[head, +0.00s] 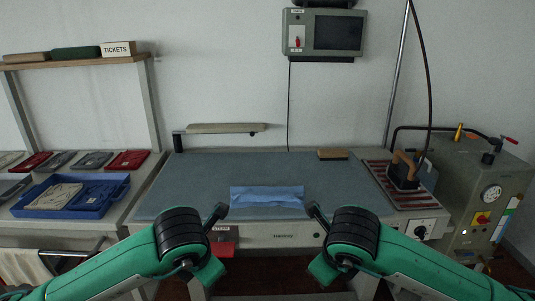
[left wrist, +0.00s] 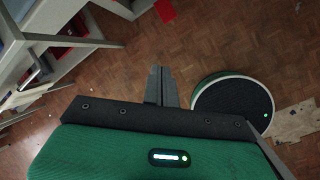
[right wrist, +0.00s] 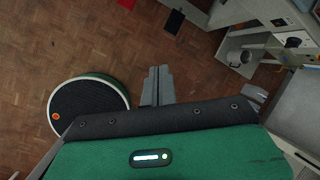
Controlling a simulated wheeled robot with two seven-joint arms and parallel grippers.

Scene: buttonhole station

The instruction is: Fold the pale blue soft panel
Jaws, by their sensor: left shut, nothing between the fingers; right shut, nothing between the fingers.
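The pale blue soft panel (head: 267,197) lies on the grey-blue padded table top, near its front edge at the middle. It is a wide, shallow strip with slightly uneven edges; I cannot tell how many layers it has. My left gripper shows in the left wrist view (left wrist: 161,84) with its grey fingers together and empty, above the floor. My right gripper shows in the right wrist view (right wrist: 157,84), also shut and empty above the floor. Both arms are in front of the table, one on each side of the panel, and neither gripper touches it.
An iron (head: 404,172) rests on a striped stand at the right, beside a grey steam unit (head: 487,195). A wooden-backed brush (head: 332,154) lies at the back. A blue tray (head: 110,204) with folded cloths stands on the left bench. The table around the panel is clear.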

